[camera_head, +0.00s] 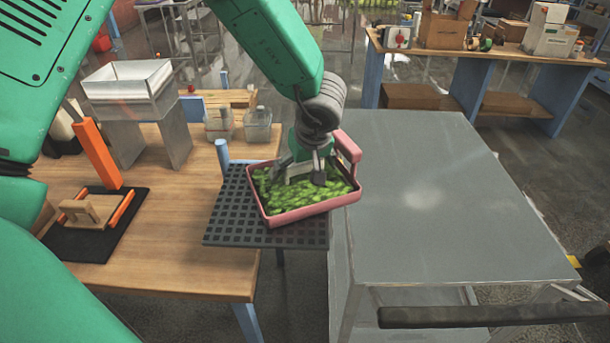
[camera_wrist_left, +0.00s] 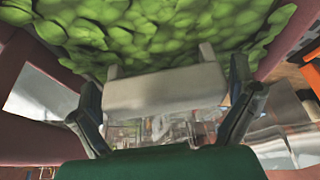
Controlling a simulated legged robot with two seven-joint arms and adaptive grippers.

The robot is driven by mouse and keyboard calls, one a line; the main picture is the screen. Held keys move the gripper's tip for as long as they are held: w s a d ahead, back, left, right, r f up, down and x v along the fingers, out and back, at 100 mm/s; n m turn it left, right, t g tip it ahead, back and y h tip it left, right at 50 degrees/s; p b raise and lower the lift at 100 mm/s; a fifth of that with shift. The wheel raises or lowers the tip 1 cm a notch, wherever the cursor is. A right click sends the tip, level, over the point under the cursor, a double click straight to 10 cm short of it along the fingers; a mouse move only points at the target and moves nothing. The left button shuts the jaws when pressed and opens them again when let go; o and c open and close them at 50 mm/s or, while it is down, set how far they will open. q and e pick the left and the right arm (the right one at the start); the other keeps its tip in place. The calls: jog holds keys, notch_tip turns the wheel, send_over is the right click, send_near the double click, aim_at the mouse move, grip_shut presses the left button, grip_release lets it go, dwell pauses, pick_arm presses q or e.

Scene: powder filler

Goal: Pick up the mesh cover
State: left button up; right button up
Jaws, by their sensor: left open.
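A black mesh panel (camera_head: 262,236), the only mesh-like thing I can make out, lies flat at the right edge of the wooden table. A pink tray (camera_head: 316,211) filled with green lumpy material (camera_head: 296,198) rests over it and hides part of it. My left gripper (camera_head: 303,178) points down at the back part of the tray. In the wrist view its fingers (camera_wrist_left: 165,105) are open, on either side of a pale bar (camera_wrist_left: 165,90) by the green material (camera_wrist_left: 150,35). Contact with the bar cannot be told. My right gripper is not in view.
A grey table (camera_head: 440,190) with a clear top stands to the right. On the wooden table (camera_head: 180,262) are a white box on a stand (camera_head: 126,80), clear containers (camera_head: 257,125) and a black mat with a wooden block (camera_head: 92,213). A loaded bench (camera_head: 490,55) stands behind.

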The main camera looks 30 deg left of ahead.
pick_arm(q)
jog(key=shift+s+r, duration=0.1)
jog(key=shift+s, duration=0.05)
jog(key=c, duration=1)
jog(key=shift+a, duration=0.1)
jog(key=shift+c, duration=0.3)
jog(key=shift+c, duration=0.6)
